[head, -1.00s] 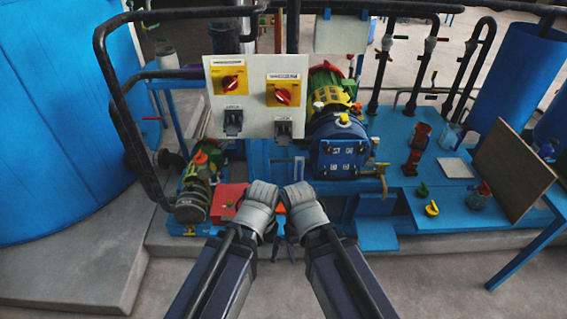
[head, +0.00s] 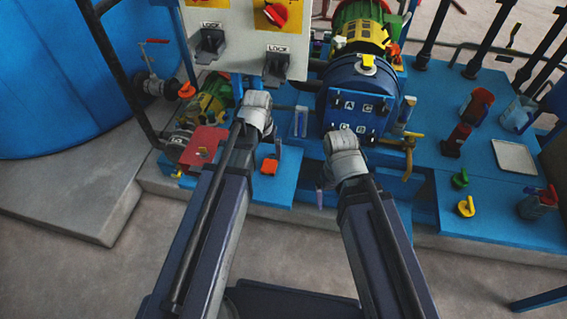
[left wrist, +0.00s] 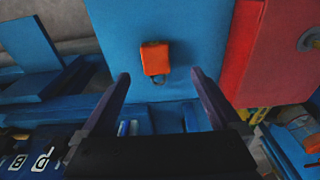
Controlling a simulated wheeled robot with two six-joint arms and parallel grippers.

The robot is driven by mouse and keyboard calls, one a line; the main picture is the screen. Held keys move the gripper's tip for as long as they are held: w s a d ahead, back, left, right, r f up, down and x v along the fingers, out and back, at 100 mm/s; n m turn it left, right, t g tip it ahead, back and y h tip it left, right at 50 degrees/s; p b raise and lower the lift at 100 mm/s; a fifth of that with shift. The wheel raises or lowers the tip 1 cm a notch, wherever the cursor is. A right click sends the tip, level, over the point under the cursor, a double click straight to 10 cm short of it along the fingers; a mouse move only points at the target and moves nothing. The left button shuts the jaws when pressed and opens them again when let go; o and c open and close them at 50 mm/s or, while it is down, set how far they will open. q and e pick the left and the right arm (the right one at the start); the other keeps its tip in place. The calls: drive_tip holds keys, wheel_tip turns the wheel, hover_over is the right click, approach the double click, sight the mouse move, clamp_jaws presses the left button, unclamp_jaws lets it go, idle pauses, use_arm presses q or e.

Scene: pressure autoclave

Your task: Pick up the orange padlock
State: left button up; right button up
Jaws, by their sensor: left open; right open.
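The orange padlock (head: 269,165) lies on a blue shelf (head: 282,185) at the front of the machine. In the left wrist view, the padlock (left wrist: 155,60) shows its orange body and a dark shackle toward my gripper. My left gripper (head: 257,112) is open and empty, with its fingers (left wrist: 160,78) spread to either side of the padlock's line. The padlock is just beyond the fingertips, apart from them. My right gripper (head: 343,158) is open and empty, to the right of the padlock in front of the blue machine; its fingers are largely hidden.
A yellow padlock-like piece (head: 466,207) and a green one (head: 460,179) are on the blue bench at right. The blue tank (head: 60,80) stands at left.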

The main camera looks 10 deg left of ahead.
sight(270, 162)
use_arm(q)
drive_tip(key=shift+w+f, duration=0.2)
drive_tip(key=shift+w, duration=0.2)
drive_tip(key=f+b, duration=0.2)
drive_tip(key=shift+w+d+f+b, duration=0.1)
drive_tip(key=shift+w+f+b, duration=0.1)
drive_tip(key=shift+f+b, duration=0.15)
drive_tip(key=f+b, duration=0.1)
drive_tip(key=w+f+b, duration=0.1)
drive_tip(key=f+b, duration=0.2)
drive_tip(key=shift+w+d, duration=0.3)
drive_tip(key=shift+d, duration=0.05)
drive_tip(key=shift+f+b, duration=0.5)
drive_tip(key=shift+r, duration=0.15)
drive_tip(key=shift+c, duration=0.2)
clamp_jaws()
